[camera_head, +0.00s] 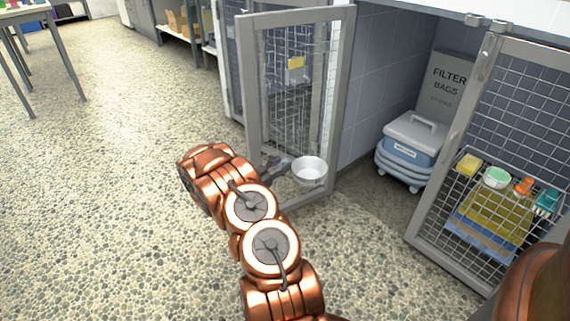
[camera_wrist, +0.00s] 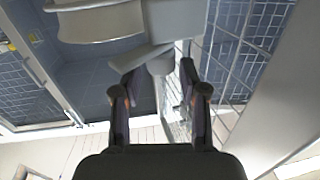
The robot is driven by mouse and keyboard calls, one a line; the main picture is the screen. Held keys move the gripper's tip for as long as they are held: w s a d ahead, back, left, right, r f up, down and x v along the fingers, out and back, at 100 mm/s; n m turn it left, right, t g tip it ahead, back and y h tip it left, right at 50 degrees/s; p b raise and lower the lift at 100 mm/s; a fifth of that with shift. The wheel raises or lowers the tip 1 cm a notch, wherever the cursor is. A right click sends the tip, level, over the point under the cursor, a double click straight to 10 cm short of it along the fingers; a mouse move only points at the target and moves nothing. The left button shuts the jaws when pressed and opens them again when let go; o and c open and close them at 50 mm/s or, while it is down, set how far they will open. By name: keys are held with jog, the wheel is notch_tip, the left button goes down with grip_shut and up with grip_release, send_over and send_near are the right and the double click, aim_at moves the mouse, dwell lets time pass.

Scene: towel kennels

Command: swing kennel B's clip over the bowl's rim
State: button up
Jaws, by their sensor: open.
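A white round bowl (camera_head: 309,172) is at the inner side of an open mesh door (camera_head: 341,90). In the wrist view the bowl (camera_wrist: 100,24) is large at the top left and cut off by the frame. A flat grey piece that looks like the clip (camera_wrist: 136,57) lies just below the bowl's rim, with a short round grey part beside it. My gripper (camera_head: 283,163) is just left of the bowl in the head view. In the wrist view my gripper (camera_wrist: 158,80) is open and empty, its fingertips close to the grey piece. I cannot tell whether they touch it.
A second mesh door (camera_head: 500,150) at the right carries a basket with several small items. A blue and white lidded bin (camera_head: 408,145) and a grey filter bags box (camera_head: 446,85) stand between the doors.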

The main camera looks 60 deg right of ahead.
aim_at(283, 163)
jog(key=shift+s+d+b, duration=0.2)
jog(key=shift+d+b, duration=0.25)
jog(key=shift+d, duration=1.1)
jog(key=shift+c, duration=0.2)
grip_shut()
